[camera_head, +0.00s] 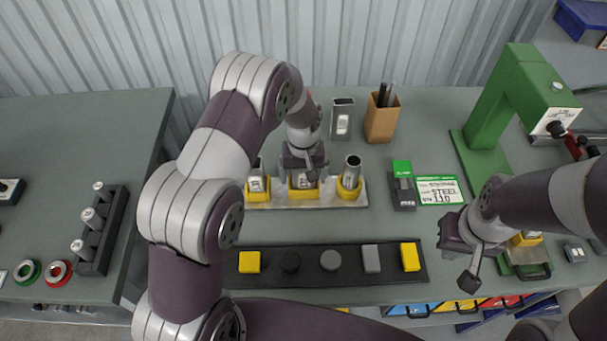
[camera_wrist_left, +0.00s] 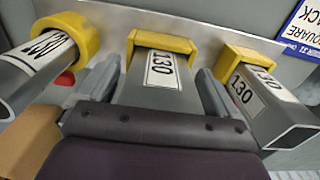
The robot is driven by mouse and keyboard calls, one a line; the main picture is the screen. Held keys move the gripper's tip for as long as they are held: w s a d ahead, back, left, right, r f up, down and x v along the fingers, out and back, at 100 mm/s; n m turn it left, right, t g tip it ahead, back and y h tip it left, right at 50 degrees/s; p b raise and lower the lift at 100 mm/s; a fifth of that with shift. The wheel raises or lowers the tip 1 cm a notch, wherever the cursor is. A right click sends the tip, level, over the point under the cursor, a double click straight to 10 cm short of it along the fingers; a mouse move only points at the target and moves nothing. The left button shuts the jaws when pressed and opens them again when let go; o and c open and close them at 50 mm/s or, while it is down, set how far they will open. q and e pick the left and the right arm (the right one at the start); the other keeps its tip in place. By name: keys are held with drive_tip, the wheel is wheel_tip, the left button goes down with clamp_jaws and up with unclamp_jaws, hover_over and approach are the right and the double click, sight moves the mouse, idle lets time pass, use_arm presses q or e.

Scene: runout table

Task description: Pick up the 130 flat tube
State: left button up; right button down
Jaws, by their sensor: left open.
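The flat tube (camera_wrist_left: 160,92), labelled 130, stands in the middle yellow holder (camera_wrist_left: 163,41) of the row. In the head view my left gripper (camera_head: 302,176) is over that middle holder (camera_head: 303,192) and mostly hides the tube. In the left wrist view my left gripper (camera_wrist_left: 160,84) is open, one finger on each side of the flat tube. I cannot tell whether either finger touches it. My right gripper (camera_head: 466,262) is at the right, beside the green press; its jaw state is unclear.
Beside the flat tube stand a round tube (camera_head: 352,171) and a square tube (camera_head: 257,180) in yellow holders. A dark strip (camera_head: 205,259) with several pieces lies in front. A green press (camera_head: 515,95) stands right.

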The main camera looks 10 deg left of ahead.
use_arm(q)
drive_tip(key=c, duration=1.2)
drive_tip(key=shift+o, duration=0.2)
drive_tip(key=shift+r, duration=0.15)
